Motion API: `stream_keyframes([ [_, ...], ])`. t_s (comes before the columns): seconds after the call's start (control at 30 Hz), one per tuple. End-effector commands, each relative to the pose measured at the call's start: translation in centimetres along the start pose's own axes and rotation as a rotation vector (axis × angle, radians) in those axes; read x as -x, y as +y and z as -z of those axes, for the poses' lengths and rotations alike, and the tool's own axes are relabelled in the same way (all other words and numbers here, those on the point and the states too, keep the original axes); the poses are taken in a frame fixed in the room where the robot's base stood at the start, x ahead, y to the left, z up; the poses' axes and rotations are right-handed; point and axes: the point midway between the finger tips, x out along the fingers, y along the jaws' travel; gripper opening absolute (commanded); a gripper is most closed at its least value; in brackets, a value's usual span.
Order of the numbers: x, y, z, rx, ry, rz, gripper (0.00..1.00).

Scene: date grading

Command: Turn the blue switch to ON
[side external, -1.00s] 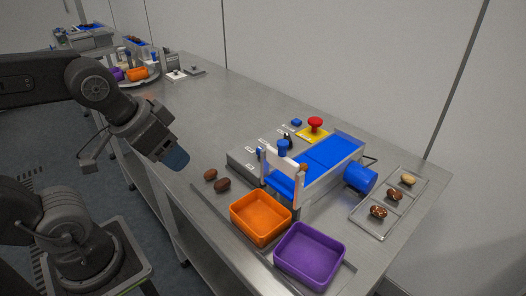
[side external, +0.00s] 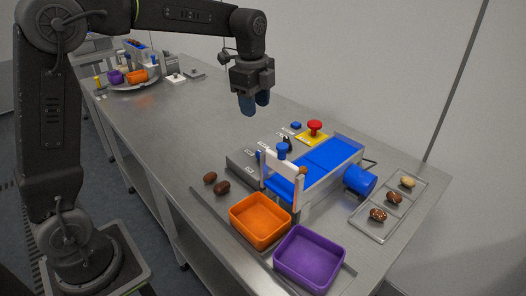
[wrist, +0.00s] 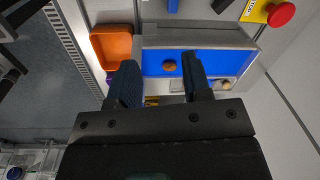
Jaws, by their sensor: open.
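A grey control box (side external: 240,160) with small white labels stands beside the blue belt conveyor. A blue knob (side external: 282,149) stands upright on it, and a smaller blue part (side external: 258,155) sits to its left. I cannot tell which is the switch, nor read its setting. Blue parts also show cut off at the top of the wrist view (wrist: 173,5). My gripper (side external: 254,110) points down, open and empty, in the air above and behind the box. In the wrist view its fingers (wrist: 160,72) are apart, with a date on the belt showing between them.
A red mushroom button (side external: 315,126) on a yellow base stands behind the conveyor (side external: 322,156). An orange bin (side external: 261,222) and a purple bin (side external: 310,260) stand in front. Two dates (side external: 222,187) lie left. A clear tray (side external: 372,229) holds dates at right.

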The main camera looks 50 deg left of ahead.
Motion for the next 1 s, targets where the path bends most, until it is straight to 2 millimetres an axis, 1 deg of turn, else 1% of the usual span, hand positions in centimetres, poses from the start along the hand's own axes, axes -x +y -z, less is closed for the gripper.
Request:
stream_keyframes([
  [0.03,-1.0,-1.2,-0.1,-0.061,-0.003,-0.024,0.45],
  [0.1,-1.9,-2.4,-0.2,-0.134,-0.003,-0.045,0.45],
  [0.27,-2.9,-3.5,-0.3,-0.22,-0.001,-0.068,0.45],
  [0.37,-3.6,-3.5,-0.3,-0.229,-0.001,-0.072,0.45],
  [0.47,-4.9,-3.4,-0.3,-0.228,-0.001,-0.073,0.45],
  [0.8,-11.7,-2.8,-0.4,-0.226,-0.001,-0.074,0.45],
  [0.9,-13.5,-2.7,-0.4,-0.226,-0.001,-0.072,0.45],
  [1.0,-14.9,-2.6,-0.4,-0.226,-0.001,-0.071,0.45],
])
